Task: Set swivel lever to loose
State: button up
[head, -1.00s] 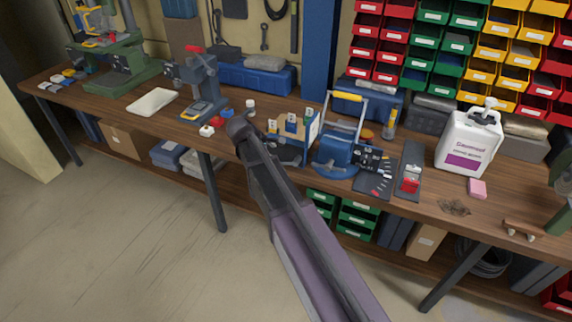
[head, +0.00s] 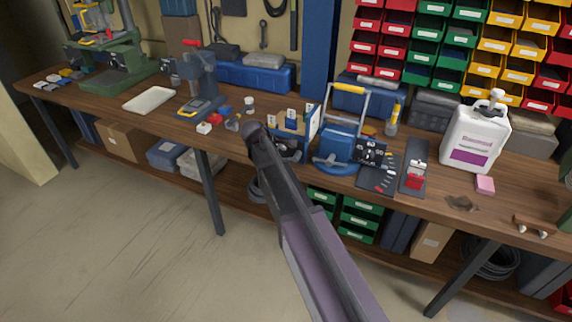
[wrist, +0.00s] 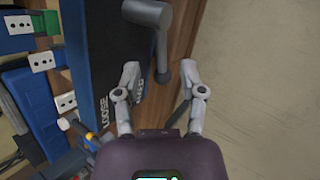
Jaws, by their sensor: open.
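The swivel lever (wrist: 164,50) is a grey handle on a round hub, in the top middle of the wrist view. It is mounted on a dark blue panel (wrist: 90,60) with the word LOOSE along its left part. A second label beside the lever is partly covered by my left finger and hard to read. My gripper (wrist: 160,75) is open, one finger on each side of the lever's free end, with gaps visible. The lever points down the picture, nearer the second label than LOOSE. In the head view my arm hides the gripper and lever.
White sockets (wrist: 42,61) on coloured blocks stand left of the panel. On the bench, a blue device with a yellow-gripped handle (head: 338,145) stands to the right, with a white jug (head: 475,140) beyond. A white tray (head: 149,100) lies left. The bench's front edge is close.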

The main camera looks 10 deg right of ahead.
jog(key=shift+b+x, duration=1.85)
jog(key=shift+x, duration=0.85)
